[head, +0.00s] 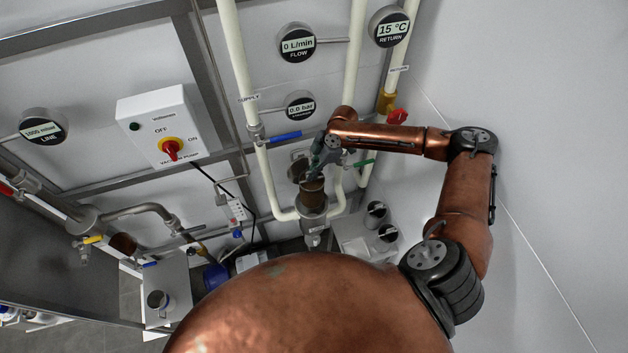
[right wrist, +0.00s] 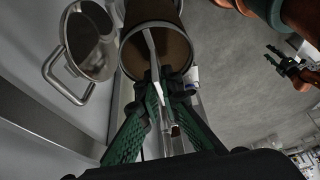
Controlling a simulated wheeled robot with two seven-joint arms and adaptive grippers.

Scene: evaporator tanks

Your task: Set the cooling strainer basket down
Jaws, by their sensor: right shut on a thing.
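The cooling strainer basket is a brown cylinder (head: 313,190) in the head view, standing up out of the grey strainer housing (head: 314,207). Whether its lower end is still inside the housing is hidden. In the right wrist view the basket (right wrist: 155,50) shows its pale rim, brown inside and a light bar handle. My right gripper (head: 318,168) is just above the basket, its green fingers (right wrist: 158,88) shut on the handle. A round metal lid with a loop handle (right wrist: 88,42) stands open beside the basket.
White supply and return pipes run beside the strainer, with a blue-handled valve (head: 285,137) and a red handle (head: 397,116). A vacuum pump switch box (head: 161,124) is at left. A small grey stand (head: 170,282) with a metal cup (head: 158,299) is at lower left.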

